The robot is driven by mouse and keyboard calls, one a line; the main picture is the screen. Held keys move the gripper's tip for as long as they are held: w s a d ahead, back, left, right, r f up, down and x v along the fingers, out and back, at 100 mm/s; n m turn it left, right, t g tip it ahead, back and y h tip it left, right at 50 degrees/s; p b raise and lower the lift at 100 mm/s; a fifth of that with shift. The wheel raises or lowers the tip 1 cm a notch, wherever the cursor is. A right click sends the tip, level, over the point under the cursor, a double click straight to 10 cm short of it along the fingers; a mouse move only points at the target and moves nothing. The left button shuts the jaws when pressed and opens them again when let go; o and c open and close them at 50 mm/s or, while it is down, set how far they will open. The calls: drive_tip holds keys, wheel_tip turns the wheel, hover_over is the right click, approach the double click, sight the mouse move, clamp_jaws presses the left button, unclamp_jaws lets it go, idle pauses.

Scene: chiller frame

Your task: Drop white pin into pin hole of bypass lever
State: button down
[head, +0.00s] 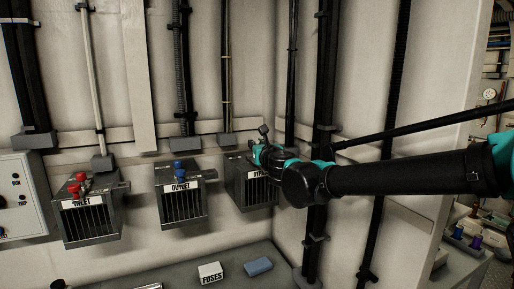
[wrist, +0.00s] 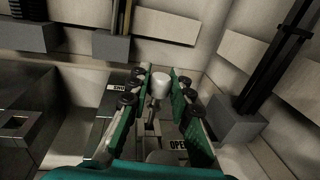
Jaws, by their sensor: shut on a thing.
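My gripper (wrist: 160,90) is over the box labelled bypass (head: 250,187) in the head view, at the right end of the row of boxes. In the wrist view its two green fingers are shut on the white pin (wrist: 161,82). The pin has a rounded white head, with a narrower metal-coloured part below it. Below the pin are the bypass lever parts (wrist: 152,127), between labels reading OPEN (wrist: 179,145) and partly SHUT. The pin hole is not clearly visible, and I cannot tell whether the pin touches it. In the head view the gripper hides the pin.
The outlet box (head: 183,205) with a blue top piece and the inlet box (head: 92,222) with a red one stand to the left. Dark vertical pipes (head: 325,90) are close beside my arm. A fuses block (head: 210,272) and a blue block (head: 258,266) lie below.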

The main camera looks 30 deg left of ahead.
drive_tip(key=shift+r, duration=0.55)
drive_tip(key=shift+f, duration=1.65)
idle(0.9)
drive_tip(key=c, duration=1.3)
unclamp_jaws()
drive_tip(key=v, duration=1.2)
